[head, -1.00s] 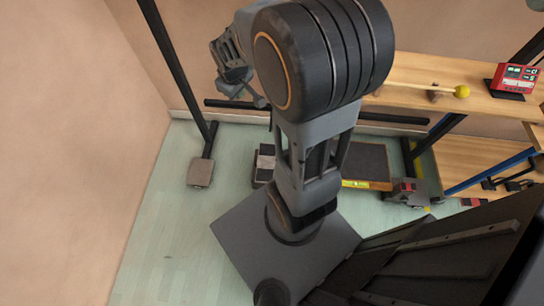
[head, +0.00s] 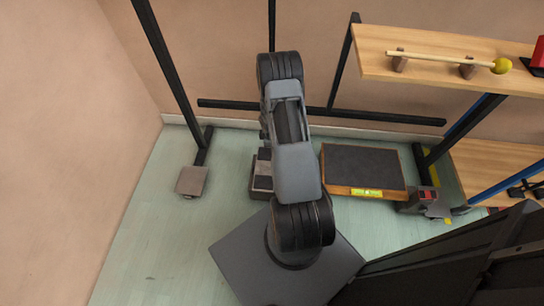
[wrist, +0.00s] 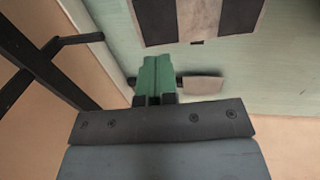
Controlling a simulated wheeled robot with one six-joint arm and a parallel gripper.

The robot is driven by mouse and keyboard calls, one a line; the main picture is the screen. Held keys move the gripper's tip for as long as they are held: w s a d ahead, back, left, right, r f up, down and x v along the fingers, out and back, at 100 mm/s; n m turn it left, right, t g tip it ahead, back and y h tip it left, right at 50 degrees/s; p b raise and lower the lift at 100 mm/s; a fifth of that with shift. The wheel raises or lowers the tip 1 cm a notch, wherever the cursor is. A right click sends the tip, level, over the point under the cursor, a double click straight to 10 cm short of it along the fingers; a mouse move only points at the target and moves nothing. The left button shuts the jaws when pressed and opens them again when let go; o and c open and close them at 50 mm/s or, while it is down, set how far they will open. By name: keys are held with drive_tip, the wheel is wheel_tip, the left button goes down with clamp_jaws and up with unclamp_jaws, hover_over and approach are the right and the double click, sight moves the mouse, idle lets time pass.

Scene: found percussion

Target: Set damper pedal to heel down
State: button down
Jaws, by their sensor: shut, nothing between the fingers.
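A low pedal unit (head: 262,172), which I take to be the damper pedal, sits on the floor just left of my arm in the head view. It has dark parts and a pale plate, and my arm hides its right side. In the wrist view a panel with dark and pale bands (wrist: 200,20), likely the same pedal, shows at the top edge, cut off by the frame. My gripper (wrist: 158,62) has green fingers, shut and empty, below the panel in the wrist picture and apart from it. The head view hides the gripper behind my arm. I cannot tell the pedal's tilt.
A wooden platform with a dark top (head: 362,168) lies right of the pedal. A stand's pale foot plate (head: 192,181) is at left, below a black post (head: 168,70). A shelf (head: 440,55) bears a yellow-headed mallet (head: 440,60). The floor at front left is clear.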

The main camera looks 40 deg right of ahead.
sight(265, 168)
drive_tip(key=f+b, duration=0.2)
drive_tip(key=f, duration=0.2)
drive_tip(key=w+d+f+b, duration=0.1)
drive_tip(key=f+b, duration=0.1)
drive_tip(key=f, duration=0.3)
drive_tip(key=f+b, duration=0.1)
drive_tip(key=f, duration=0.3)
drive_tip(key=shift+w+d+f+b, duration=0.3)
drive_tip(key=shift+w+f+b, duration=0.05)
drive_tip(key=shift+f+b, duration=0.05)
drive_tip(key=shift+w, duration=0.15)
